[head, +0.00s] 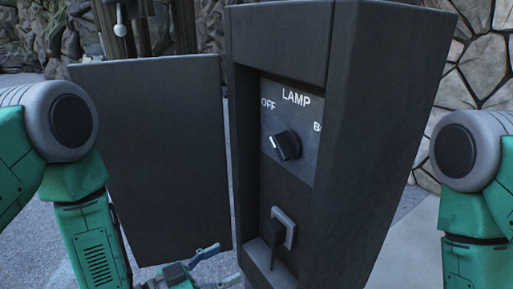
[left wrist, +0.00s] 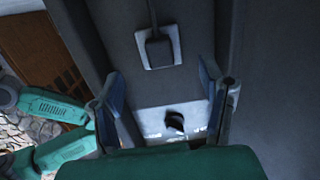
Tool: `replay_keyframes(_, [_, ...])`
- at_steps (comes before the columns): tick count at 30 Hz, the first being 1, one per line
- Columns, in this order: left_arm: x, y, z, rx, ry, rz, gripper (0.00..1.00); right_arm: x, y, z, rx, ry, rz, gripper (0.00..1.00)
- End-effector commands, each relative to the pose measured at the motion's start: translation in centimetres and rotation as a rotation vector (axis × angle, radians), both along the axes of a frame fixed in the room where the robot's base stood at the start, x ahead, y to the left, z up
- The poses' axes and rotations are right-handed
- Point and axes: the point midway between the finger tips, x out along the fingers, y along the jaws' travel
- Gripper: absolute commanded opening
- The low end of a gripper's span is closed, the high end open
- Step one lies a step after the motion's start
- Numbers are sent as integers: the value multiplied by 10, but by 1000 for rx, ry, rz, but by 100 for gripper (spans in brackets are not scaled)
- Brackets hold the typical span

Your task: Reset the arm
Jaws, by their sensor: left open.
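A tall dark cabinet (head: 385,130) stands in the middle of the head view with its door (head: 155,150) open to the left. Inside it is a panel marked LAMP with a black knob (head: 286,145); its white mark points left, toward OFF. Below it a black plug (head: 274,238) sits at a grey socket. My left gripper (head: 212,266) is low in front of the cabinet, partly cut off by the frame's bottom edge. In the left wrist view its fingers (left wrist: 166,82) are spread and empty, with the knob (left wrist: 175,122) and plug (left wrist: 158,50) beyond them. My right gripper is out of view.
A stone wall (head: 480,70) rises behind the cabinet on the right. Dark posts (head: 183,25) stand behind the door. Grey paving (head: 410,240) is open to the right of the cabinet. The open door and the cabinet walls stand close to my left gripper.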

Motion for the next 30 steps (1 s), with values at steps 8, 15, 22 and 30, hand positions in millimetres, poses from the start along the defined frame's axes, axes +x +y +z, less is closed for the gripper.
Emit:
replay_keyframes(8, [-75, 81, -127, 384, 614, 293, 64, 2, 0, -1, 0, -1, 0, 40])
replay_keyframes(15, [-179, 157, -170, 617, 1083, 552, 64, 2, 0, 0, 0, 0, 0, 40])
replay_keyframes(22, [-237, 189, -144, 708, 1308, 694, 64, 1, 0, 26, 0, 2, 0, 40])
replay_keyframes(30, [-236, 188, -78, 707, 1303, 691, 64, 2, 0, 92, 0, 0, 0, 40])
